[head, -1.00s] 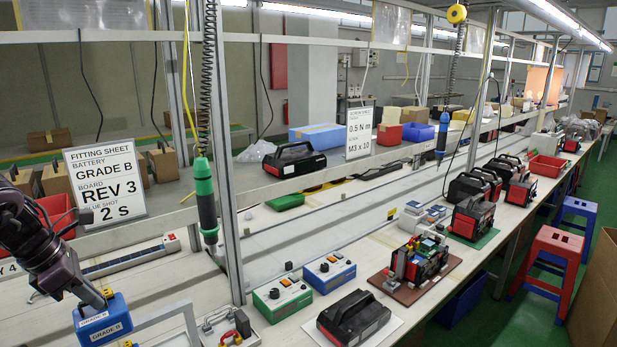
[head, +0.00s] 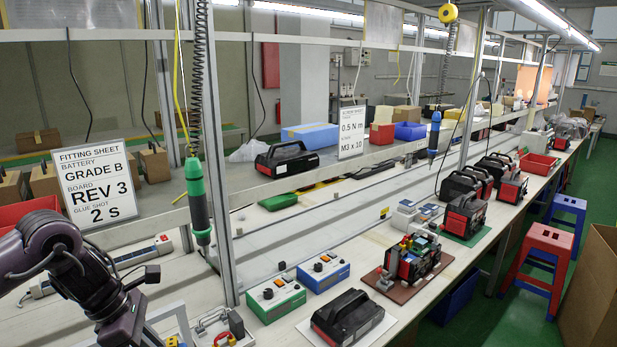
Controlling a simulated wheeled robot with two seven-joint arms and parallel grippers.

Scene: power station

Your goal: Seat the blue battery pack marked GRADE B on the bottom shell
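My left arm (head: 85,275) comes in from the left and bends down past the bottom edge. Its gripper fingers are below the picture. The blue battery pack marked GRADE B is not in sight now. The fitting sheet (head: 95,185) on the stand reads battery GRADE B, board REV 3, glue shot 2 s. I cannot pick out the bottom shell with certainty. A light metal frame (head: 172,314) shows partly at the bottom edge, right of my arm. My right gripper is not in view.
A green control box (head: 276,299) and a blue one (head: 323,274) stand mid-bench. A black-and-red housing (head: 350,318) lies on a white sheet. A brown mat (head: 387,287) holds an assembled unit. A green-handled driver (head: 196,200) hangs by the upright post (head: 219,170).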

